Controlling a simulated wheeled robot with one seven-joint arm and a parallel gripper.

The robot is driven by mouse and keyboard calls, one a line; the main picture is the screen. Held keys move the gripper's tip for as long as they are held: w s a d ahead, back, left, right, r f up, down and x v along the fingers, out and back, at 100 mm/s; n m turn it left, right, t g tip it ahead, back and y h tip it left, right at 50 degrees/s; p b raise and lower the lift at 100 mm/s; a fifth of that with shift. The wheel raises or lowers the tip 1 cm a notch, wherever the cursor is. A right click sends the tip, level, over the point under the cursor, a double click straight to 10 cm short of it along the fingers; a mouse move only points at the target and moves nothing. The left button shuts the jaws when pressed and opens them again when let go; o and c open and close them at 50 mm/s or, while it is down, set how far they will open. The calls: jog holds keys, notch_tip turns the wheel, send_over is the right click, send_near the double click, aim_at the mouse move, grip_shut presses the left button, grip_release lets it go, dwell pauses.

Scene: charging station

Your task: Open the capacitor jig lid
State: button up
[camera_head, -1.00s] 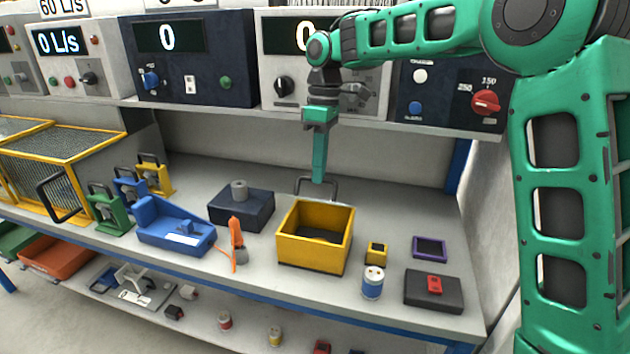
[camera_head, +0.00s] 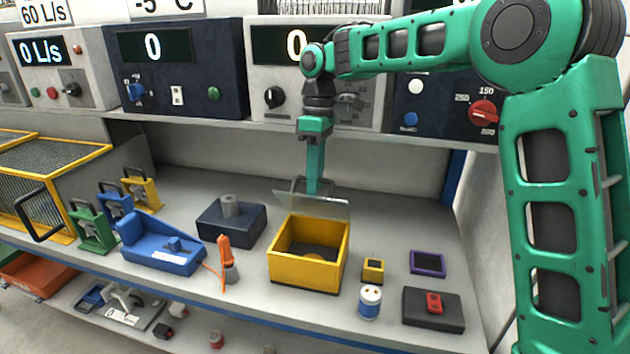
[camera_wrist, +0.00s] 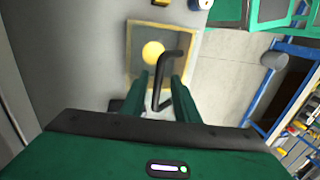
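The capacitor jig appears to be the yellow open-topped box (camera_head: 303,272) in the middle of the bench. Its clear lid (camera_head: 330,206) stands raised and tilted at the back rim, so the dark inside shows. My gripper (camera_head: 313,187) is pointing down at the lid's handle, behind the box. In the wrist view, the black bent handle (camera_wrist: 158,88) lies between my two green fingers, with narrow gaps visible beside it. My gripper looks partly open around the handle. The exact finger contact is hard to make out.
A dark block with a grey cylinder (camera_head: 232,222) and a blue device (camera_head: 160,250) stand to the left. An orange tool (camera_head: 224,258) is nearer the box. A small yellow block (camera_head: 373,270), a blue-white can (camera_head: 369,302) and a dark pad (camera_head: 434,312) lie right. Instruments fill the shelf above.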

notch_tip(320, 180, up, 10)
jog(key=w, duration=0.2)
jog(key=shift+d+r, duration=0.25)
jog(key=shift+d, duration=0.1)
